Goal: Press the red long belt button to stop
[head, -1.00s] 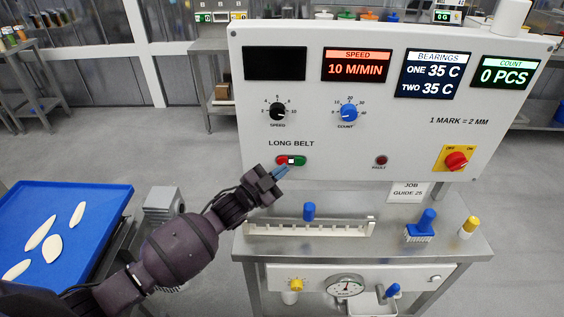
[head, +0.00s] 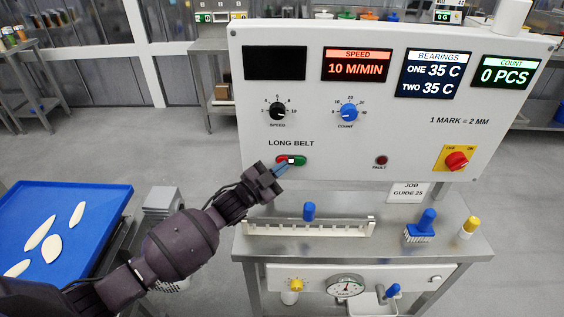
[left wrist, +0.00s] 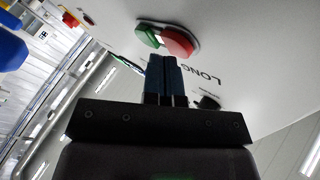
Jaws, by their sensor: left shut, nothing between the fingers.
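The red long belt button (head: 281,160) is the left half of a red and green pair under the words LONG BELT on the white panel. The green button (head: 300,161) is on its right. My left gripper (head: 287,166) is shut and empty, its blue fingertips just below the pair and partly over the red button's lower edge. In the left wrist view the closed fingertips (left wrist: 163,58) point at the panel close by the red button (left wrist: 181,44) and the green button (left wrist: 147,37). I cannot tell whether they touch. My right gripper is not in view.
The panel has a speed knob (head: 278,112), a count knob (head: 348,113), a fault lamp (head: 381,160) and a red rotary switch (head: 456,160). A steel bench (head: 350,252) below carries a white rail and a blue brush (head: 420,230). A blue tray (head: 88,240) stands left.

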